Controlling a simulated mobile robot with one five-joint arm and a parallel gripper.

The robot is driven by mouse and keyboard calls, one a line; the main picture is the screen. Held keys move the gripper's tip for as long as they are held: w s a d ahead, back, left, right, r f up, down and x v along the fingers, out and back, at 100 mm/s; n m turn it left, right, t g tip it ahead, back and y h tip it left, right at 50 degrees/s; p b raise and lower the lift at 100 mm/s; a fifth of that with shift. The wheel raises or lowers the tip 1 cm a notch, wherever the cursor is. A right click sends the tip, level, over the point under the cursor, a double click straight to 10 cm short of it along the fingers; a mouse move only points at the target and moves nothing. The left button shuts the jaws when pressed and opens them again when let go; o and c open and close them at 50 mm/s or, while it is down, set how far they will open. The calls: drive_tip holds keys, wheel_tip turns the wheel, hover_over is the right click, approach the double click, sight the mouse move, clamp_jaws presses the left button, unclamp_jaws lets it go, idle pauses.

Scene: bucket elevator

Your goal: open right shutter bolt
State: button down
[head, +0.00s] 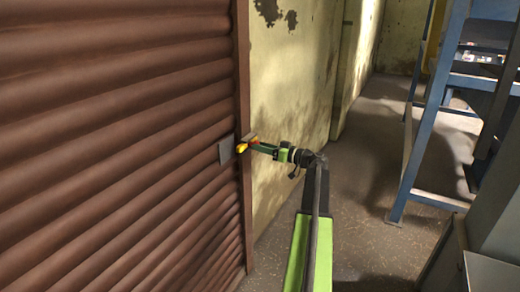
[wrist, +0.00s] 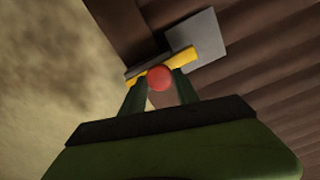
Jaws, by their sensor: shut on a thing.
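The right shutter bolt is a short yellow bar with a red round knob (wrist: 159,78), set at the right edge of the brown ribbed shutter (head: 110,120). Its yellow end (head: 241,148) shows in the head view, beside a grey square plate (head: 226,150) on the shutter. The plate also shows in the wrist view (wrist: 208,40), behind the yellow bar (wrist: 182,60). My gripper (head: 256,146) reaches the bolt from the right. In the wrist view its two dark fingers (wrist: 159,88) are shut on the red knob, one on each side.
A brown door frame post (head: 243,70) borders the shutter. A stained yellow wall (head: 290,90) runs back to its right. A blue metal frame (head: 420,140) stands at the right. The grey floor between wall and frame (head: 365,170) is clear.

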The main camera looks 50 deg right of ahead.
sight(256, 138)
drive_tip(key=d, duration=0.2)
drive_tip(key=w+d, duration=0.1)
drive_tip(key=d, duration=0.2)
drive_tip(key=shift+w+d, duration=0.2)
drive_tip(key=shift+d, duration=0.15)
drive_tip(key=shift+a, duration=0.1)
drive_tip(key=c, duration=0.9)
unclamp_jaws()
drive_tip(key=shift+s, duration=0.15)
drive_tip(key=v, duration=1.7)
